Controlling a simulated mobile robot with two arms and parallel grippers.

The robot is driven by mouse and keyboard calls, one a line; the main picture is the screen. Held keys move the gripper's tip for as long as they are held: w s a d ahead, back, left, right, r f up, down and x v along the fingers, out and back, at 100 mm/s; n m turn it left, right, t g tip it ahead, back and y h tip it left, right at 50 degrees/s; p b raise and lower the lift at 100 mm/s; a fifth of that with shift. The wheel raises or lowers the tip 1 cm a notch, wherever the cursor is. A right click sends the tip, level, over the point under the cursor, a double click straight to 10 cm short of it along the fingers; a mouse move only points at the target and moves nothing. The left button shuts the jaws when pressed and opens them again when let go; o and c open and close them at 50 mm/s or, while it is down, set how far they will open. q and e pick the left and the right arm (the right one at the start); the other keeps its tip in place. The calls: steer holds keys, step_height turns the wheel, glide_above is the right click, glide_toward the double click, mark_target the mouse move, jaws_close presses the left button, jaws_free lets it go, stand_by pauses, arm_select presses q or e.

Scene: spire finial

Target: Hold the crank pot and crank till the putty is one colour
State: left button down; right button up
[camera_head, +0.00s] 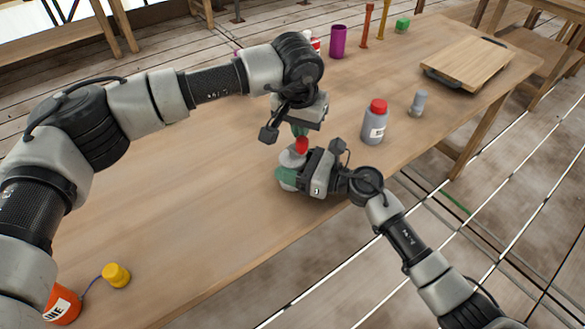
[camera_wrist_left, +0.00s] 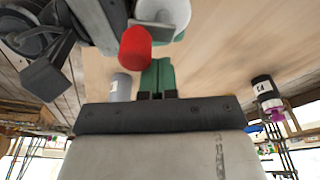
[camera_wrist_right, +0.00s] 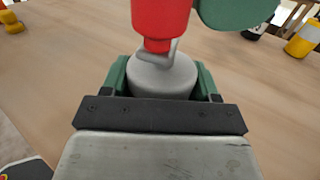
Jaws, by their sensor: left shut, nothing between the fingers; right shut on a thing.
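The crank pot (camera_head: 287,160) is a pale grey pot with a red crank knob (camera_head: 302,145) above its lid. It stands near the front edge of the table. My right gripper (camera_head: 288,178) is shut on the pot's body; in the right wrist view its green fingers flank the pot (camera_wrist_right: 162,78). My left gripper (camera_head: 300,129) is shut and empty, just above and beside the red knob. In the left wrist view its green fingers (camera_wrist_left: 157,78) are together, with the knob (camera_wrist_left: 135,47) next to them. I cannot tell whether they touch it. The putty is hidden.
A grey bottle with a red cap (camera_head: 375,124) and a small grey bottle (camera_head: 417,103) stand right of the pot. A purple cup (camera_head: 338,42), green block (camera_head: 402,25) and wooden board (camera_head: 470,64) lie farther back. An orange container (camera_head: 62,306) is front left. The table's left middle is clear.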

arm_select(q)
steer(key=shift+s+d, duration=0.35)
steer(key=shift+s, duration=0.2)
stand_by(0.6)
steer(key=shift+s, duration=0.2)
steer(key=shift+s+d, duration=0.15)
steer(key=shift+s, duration=0.15)
stand_by(0.4)
steer(key=shift+w+d, duration=0.1)
steer(key=shift+w, duration=0.2)
step_height(320, 180, up, 7)
stand_by(0.7)
stand_by(0.5)
arm_select(e)
steer(key=o, duration=1.1)
